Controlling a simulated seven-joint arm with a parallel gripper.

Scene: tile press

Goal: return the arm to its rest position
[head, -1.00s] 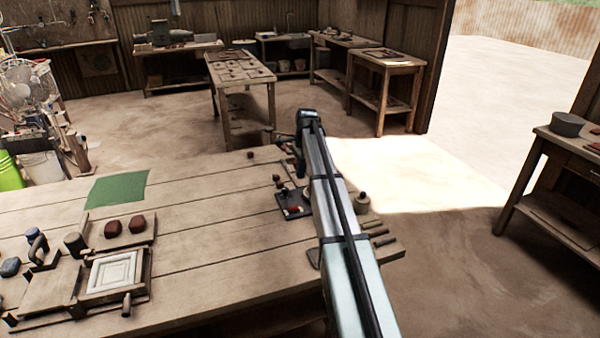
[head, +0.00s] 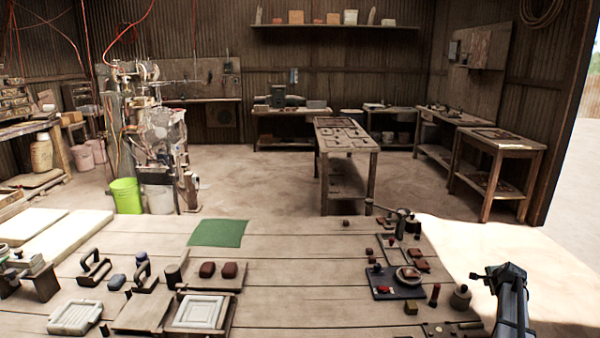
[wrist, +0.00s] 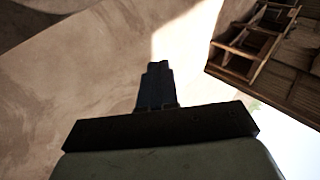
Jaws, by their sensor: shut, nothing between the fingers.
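The dark end part at the top of the arm stands clear of the bench items, and the fingertips cannot be made out there. In the wrist view my gripper (wrist: 157,66) is shut, its fingers together and empty.
A dark blue plate (head: 395,289) with small parts, a small jar (head: 461,297) and a red-topped peg (head: 435,293) stand on the bench near my arm. A green mat (head: 218,233) lies at the back. A tile mould (head: 200,312) and two red lumps are left of centre. Floor beyond the bench is open.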

